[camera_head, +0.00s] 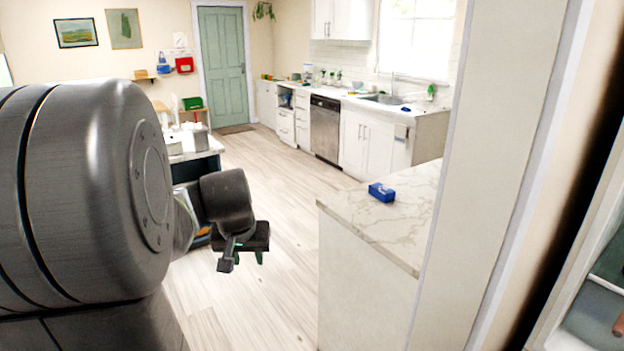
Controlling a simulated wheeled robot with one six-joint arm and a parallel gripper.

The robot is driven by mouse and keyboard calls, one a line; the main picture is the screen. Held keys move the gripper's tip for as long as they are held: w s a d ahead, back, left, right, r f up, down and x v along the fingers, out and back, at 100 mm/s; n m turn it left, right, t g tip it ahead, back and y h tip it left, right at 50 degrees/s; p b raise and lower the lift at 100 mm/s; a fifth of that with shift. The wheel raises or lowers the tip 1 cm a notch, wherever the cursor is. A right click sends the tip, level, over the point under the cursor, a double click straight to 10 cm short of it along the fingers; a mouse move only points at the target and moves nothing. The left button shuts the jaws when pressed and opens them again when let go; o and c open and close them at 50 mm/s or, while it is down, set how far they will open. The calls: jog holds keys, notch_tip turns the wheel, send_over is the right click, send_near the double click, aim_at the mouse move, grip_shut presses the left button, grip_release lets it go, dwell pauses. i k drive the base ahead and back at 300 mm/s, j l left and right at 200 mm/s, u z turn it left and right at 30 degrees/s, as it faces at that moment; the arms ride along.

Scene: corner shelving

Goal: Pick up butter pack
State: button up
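A small blue pack (382,192) lies on the near marble counter (370,222), close to its far edge; it may be the butter pack, but I cannot read any label. My gripper (243,261) hangs over the floor to the left of this counter, well apart from the blue pack. It points downward, and dark and green parts show at its end. Its fingers are small and partly hidden, so I cannot tell whether they are open. I see nothing held in it.
A pale wall (490,180) rises along the counter's right side. A shelf unit (575,300) stands at the far right edge. Sink cabinets and a dishwasher (325,128) line the back. The wooden floor (270,185) between is clear.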

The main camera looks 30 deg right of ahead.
aim_at(384, 193)
jog(key=i+z, duration=0.3)
jog(key=i, duration=0.25)
jog(key=i+j+z, duration=0.1)
jog(key=i+z, duration=0.25)
jog(key=i, duration=0.15)
jog(key=i+j+z, duration=0.3)
jog(key=i, duration=0.2)
jog(key=i+l+z, duration=0.2)
jog(key=i+z, duration=0.15)
jog(key=i+l+z, duration=0.1)
jog(key=i+z, duration=0.65)
